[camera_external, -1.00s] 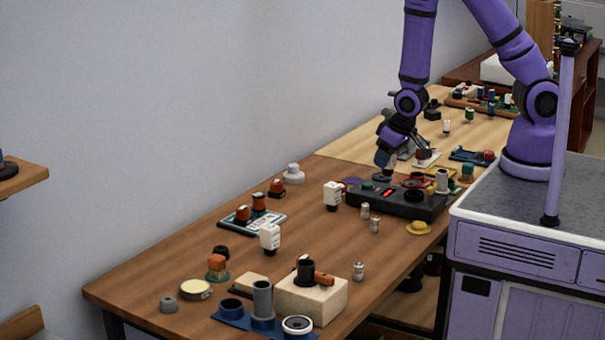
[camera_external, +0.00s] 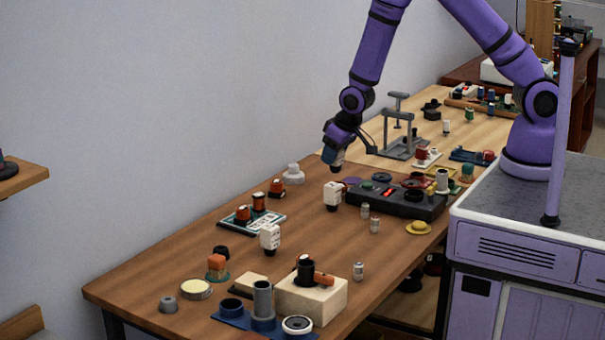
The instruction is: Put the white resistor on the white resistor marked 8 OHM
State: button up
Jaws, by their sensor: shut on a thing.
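My gripper (camera_external: 337,167) hangs low over the brown table, pointing down. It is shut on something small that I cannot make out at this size. One white block with dark print and a dark lower end (camera_external: 332,193) stands just below my gripper in the picture, with a small gap between them. A similar white block (camera_external: 270,237) stands further left and nearer the camera. These look like the white resistors, but I cannot read the print, so I cannot tell which is marked 8 OHM.
A black box with a red display (camera_external: 398,200) lies right of the first white block. A grey stand (camera_external: 397,133) rises behind. A white tray with orange-topped coils (camera_external: 243,226) and a pale wooden block (camera_external: 325,299) occupy the near part. Bare table (camera_external: 190,260) shows at left.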

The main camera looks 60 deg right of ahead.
jog(key=shift+w, duration=0.4)
jog(key=shift+f, duration=1.8)
jog(key=o, duration=1)
jog(key=shift+f, duration=0.1)
jog(key=v, duration=1.2)
jog(key=shift+r, duration=0.25)
